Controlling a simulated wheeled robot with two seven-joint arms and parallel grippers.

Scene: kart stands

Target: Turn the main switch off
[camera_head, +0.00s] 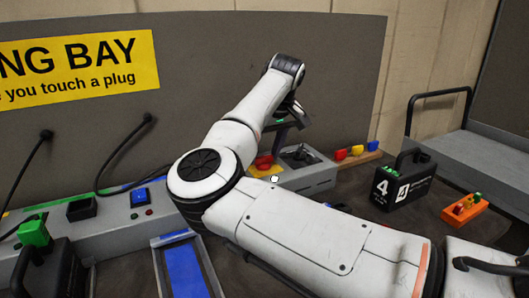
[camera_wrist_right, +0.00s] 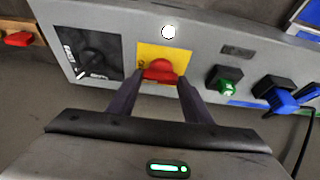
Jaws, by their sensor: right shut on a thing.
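The main switch is a red handle (camera_wrist_right: 160,70) on a yellow plate (camera_wrist_right: 178,56) set in the grey console. It also shows in the head view as a red handle (camera_head: 263,162), partly hidden by my right arm. My right gripper (camera_wrist_right: 160,78) is shut on the red handle, with one dark finger on each side of it. In the head view the fingers are largely hidden behind the wrist. A white round lamp (camera_wrist_right: 169,32) sits beside the yellow plate. My left gripper is out of view.
A black rotary knob (camera_wrist_right: 92,62) is beside the switch; green (camera_wrist_right: 229,87) and blue (camera_wrist_right: 282,100) plugs are on its other side. A black number 4 battery case (camera_head: 403,186) and an orange block (camera_head: 464,208) stand right. A blue-lined tray (camera_head: 187,270) is in front.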

